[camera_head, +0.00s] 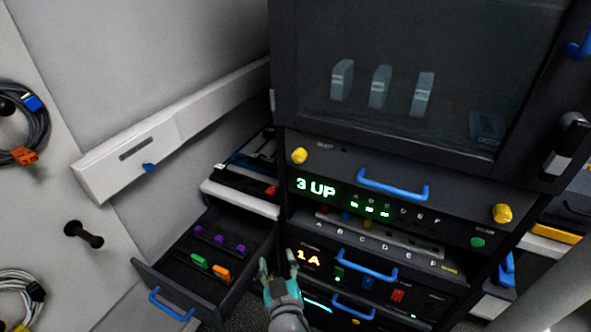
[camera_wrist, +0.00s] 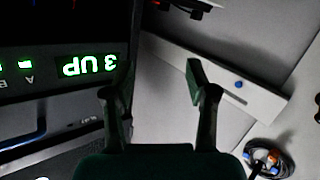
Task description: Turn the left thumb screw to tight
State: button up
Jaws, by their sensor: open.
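The left thumb screw (camera_head: 299,155) is a yellow knob at the upper left corner of the black panel with the green "3 UP" display (camera_head: 316,188). A second yellow thumb screw (camera_head: 502,213) sits at the panel's right end. My gripper (camera_head: 278,262) is open and empty, below the left screw and in front of the rack's left edge, apart from the screw. In the wrist view my gripper (camera_wrist: 159,78) has its fingers spread with nothing between them. The display (camera_wrist: 90,65) appears upside down there, and I cannot make out the left screw.
An open drawer (camera_head: 160,272) with purple, green and orange pieces juts out at the lower left. Blue handles (camera_head: 392,185) stick out from the rack. A glass-fronted cabinet (camera_head: 400,70) stands above. Cables (camera_head: 20,125) hang on the left board. A white rail (camera_head: 150,150) runs along the wall.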

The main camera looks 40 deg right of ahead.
jog(key=w+d+r+m+g+h, duration=0.25)
jog(key=w+r+m+h, duration=0.2)
jog(key=r, duration=0.45)
jog(key=m+g+h, duration=0.3)
jog(key=m+g, duration=0.1)
jog(key=m, duration=0.3)
send_near(297, 160)
jog(key=x, duration=0.9)
jog(key=shift+w+d, duration=0.1)
jog(key=shift+d, duration=0.05)
grip_shut()
